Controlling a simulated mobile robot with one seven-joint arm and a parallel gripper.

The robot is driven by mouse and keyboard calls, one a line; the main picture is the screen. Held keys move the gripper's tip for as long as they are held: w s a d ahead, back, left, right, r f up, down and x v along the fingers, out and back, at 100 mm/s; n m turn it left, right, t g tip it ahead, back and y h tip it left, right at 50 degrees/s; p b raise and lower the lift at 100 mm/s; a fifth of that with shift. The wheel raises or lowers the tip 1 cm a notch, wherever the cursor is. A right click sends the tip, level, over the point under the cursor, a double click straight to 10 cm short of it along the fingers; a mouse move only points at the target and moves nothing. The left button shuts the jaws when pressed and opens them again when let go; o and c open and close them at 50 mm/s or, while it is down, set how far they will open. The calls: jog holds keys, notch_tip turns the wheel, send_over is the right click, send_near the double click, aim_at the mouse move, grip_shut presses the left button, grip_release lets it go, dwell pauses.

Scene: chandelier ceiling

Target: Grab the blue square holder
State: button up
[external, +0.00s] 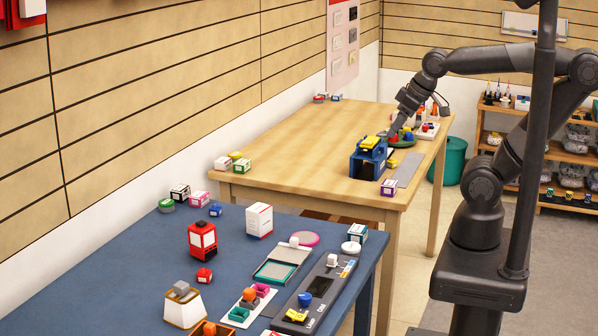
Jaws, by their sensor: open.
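A blue square holder (357,165) stands upright on the wooden table (290,130), near its front right part. It looks like an open frame, with a yellow piece (370,142) on top and dark parts inside. My gripper (391,140) is at the end of my arm, which reaches in from the right. It is open, just behind and to the right of the holder's top. The fingertips are small and partly hidden, so I cannot tell whether they touch the holder.
A small purple-and-white box (389,187) stands in front. A blue table (120,275) with several objects is nearer the camera. The wooden table's middle and back left are clear.

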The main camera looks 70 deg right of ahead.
jog(key=w+r+m, duration=0.1)
jog(key=w+r, duration=0.1)
jog(key=w, duration=1.1)
jog(key=m+h, duration=0.1)
send_over(215, 203)
jog(key=s, duration=0.5)
notch_tip(215, 203, down, 21)
jog(key=x, duration=1.1)
jog(key=shift+w+a+f, duration=0.1)
jog(key=shift+a, duration=0.2)
jog(key=c, duration=1.1)
